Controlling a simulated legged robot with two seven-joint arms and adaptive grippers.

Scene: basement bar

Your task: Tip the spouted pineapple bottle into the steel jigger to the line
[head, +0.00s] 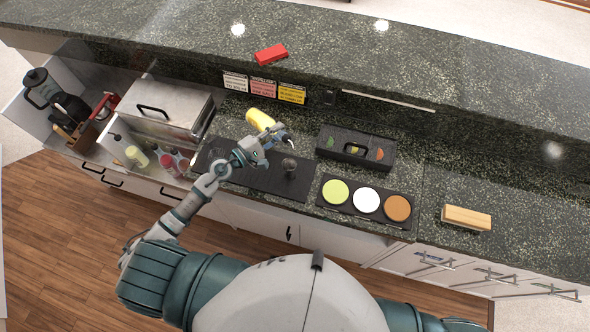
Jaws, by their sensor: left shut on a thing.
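The yellow pineapple bottle (259,119) is tilted over in my left gripper (264,146), above the counter near the back edge of the black bar mat (247,175). Its neck end points right and down in the picture, toward the steel jigger. The gripper is shut on the bottle and partly covers it. The small steel jigger (289,165) stands on the mat, just right of the gripper and apart from it. Its fill level and line are too small to make out, and I cannot tell whether liquid is flowing. My right gripper is out of view.
A black garnish caddy (355,148) and a tray with green, white and brown discs (366,201) are right of the mat. Left are a steel bin (168,105) and a well with bottles (138,156). A wooden block brush (467,217) lies far right.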

